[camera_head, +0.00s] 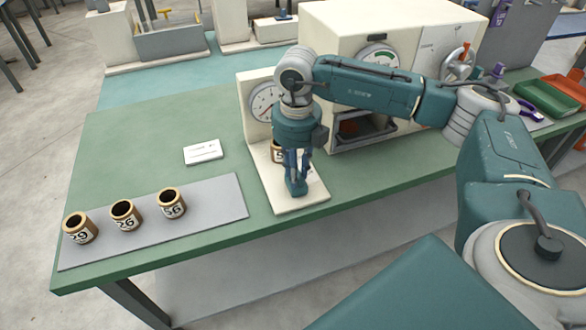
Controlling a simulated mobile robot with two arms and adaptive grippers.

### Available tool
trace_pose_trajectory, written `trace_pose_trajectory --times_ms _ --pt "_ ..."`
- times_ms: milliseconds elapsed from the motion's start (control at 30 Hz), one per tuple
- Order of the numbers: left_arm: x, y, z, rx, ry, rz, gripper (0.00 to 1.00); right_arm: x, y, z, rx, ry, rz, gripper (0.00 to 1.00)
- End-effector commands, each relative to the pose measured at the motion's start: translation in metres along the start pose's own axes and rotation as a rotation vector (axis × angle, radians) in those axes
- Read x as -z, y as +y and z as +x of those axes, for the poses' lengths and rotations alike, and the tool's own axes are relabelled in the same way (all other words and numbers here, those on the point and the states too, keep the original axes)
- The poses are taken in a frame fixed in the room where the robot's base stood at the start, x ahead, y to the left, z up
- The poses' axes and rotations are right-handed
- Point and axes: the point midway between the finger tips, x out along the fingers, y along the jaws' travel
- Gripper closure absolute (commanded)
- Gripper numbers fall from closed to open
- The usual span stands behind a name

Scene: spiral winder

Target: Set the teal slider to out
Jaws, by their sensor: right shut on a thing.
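The teal slider (296,188) is a small teal block at the front part of a cream base plate (312,200). My right gripper (297,176) points down over this plate and is shut on the slider from above. The gripper body partly hides the slider and the plate behind it, and no out marking can be read. My left gripper is not in view.
A cream dial stand (247,112) rises behind the plate, with a tan jar (276,153) partly hidden by my gripper. Several numbered jars stand on a grey mat (215,205) at left. A white card (203,152) lies nearby. A large cream machine (340,25) stands behind.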

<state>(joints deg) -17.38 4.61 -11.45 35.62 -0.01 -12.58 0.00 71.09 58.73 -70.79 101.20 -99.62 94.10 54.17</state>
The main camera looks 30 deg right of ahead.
Motion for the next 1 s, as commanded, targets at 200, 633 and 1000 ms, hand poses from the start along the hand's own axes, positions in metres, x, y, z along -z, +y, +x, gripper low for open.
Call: trace_pose_trajectory --times_ms 200,633,1000 --pt "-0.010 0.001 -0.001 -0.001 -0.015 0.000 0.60 0.008 0.001 0.000 0.002 0.024 -0.006 1.00" --pt "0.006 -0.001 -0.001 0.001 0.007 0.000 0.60 0.006 0.000 -0.001 0.002 0.017 -0.005 0.58" --pt "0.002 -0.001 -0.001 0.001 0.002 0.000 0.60 0.004 0.001 -0.055 -0.001 0.012 -0.005 0.58"
